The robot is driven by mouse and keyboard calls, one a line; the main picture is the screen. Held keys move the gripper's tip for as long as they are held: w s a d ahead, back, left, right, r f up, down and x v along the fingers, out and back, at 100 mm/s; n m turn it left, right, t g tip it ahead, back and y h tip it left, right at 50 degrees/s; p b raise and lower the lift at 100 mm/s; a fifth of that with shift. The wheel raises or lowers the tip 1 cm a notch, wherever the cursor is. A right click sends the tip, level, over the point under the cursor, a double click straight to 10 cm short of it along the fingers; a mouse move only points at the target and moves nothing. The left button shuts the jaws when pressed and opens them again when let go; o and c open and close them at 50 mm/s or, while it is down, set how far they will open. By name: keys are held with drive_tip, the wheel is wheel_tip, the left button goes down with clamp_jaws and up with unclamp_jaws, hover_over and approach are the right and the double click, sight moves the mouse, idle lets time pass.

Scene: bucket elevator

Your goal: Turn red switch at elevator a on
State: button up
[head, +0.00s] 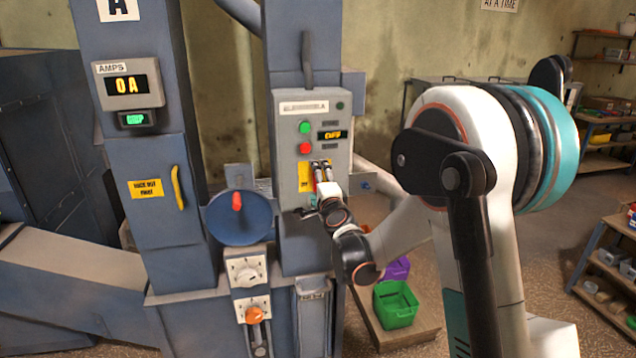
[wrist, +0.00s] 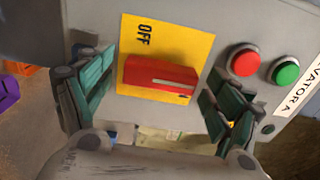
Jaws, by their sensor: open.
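The red switch (wrist: 160,76) is a red bar-shaped handle on a yellow plate (wrist: 150,35) marked OFF, on the grey elevator A control box (head: 285,125). In the head view the yellow plate (head: 304,177) shows low on the box, with the switch mostly hidden behind my gripper (head: 322,166). My gripper is open in front of the plate. In the wrist view one green-padded finger is left of the red handle and the other is at its right. I see gaps between both fingers and the handle. The box's small display (head: 333,135) reads OFF.
A green button (head: 304,127) and a red button (head: 305,148) sit above the switch. A blue disc with a red knob (head: 237,202) is left of the box. Green (head: 396,304) and purple (head: 397,268) buckets stand below right. Shelves (head: 605,255) line the right side.

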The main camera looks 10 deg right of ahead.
drive_tip(key=s, duration=1.2)
drive_tip(key=s+a+r+n+g+y, duration=0.2)
drive_tip(key=s+a+n, duration=0.1)
drive_tip(key=s+n, duration=0.25)
drive_tip(key=s+a+r+n+g+y, duration=0.1)
drive_tip(key=s+a+n+g, duration=0.2)
drive_tip(key=s+n, duration=0.3)
drive_tip(key=s+d+f+n+g+h, duration=0.1)
drive_tip(key=s+d+f+n+g, duration=0.1)
drive_tip(key=s, duration=0.6)
drive_tip(key=s+d+f+n+g+h, duration=0.1)
drive_tip(key=s+d+f+n+g, duration=0.1)
drive_tip(key=s, duration=0.5)
drive_tip(key=s+d+f+n+g+h, duration=0.1)
drive_tip(key=s+d+f+n+g, duration=0.1)
drive_tip(key=s, duration=0.6)
drive_tip(key=shift+s+f+n, duration=0.3)
drive_tip(key=shift+n, duration=0.05)
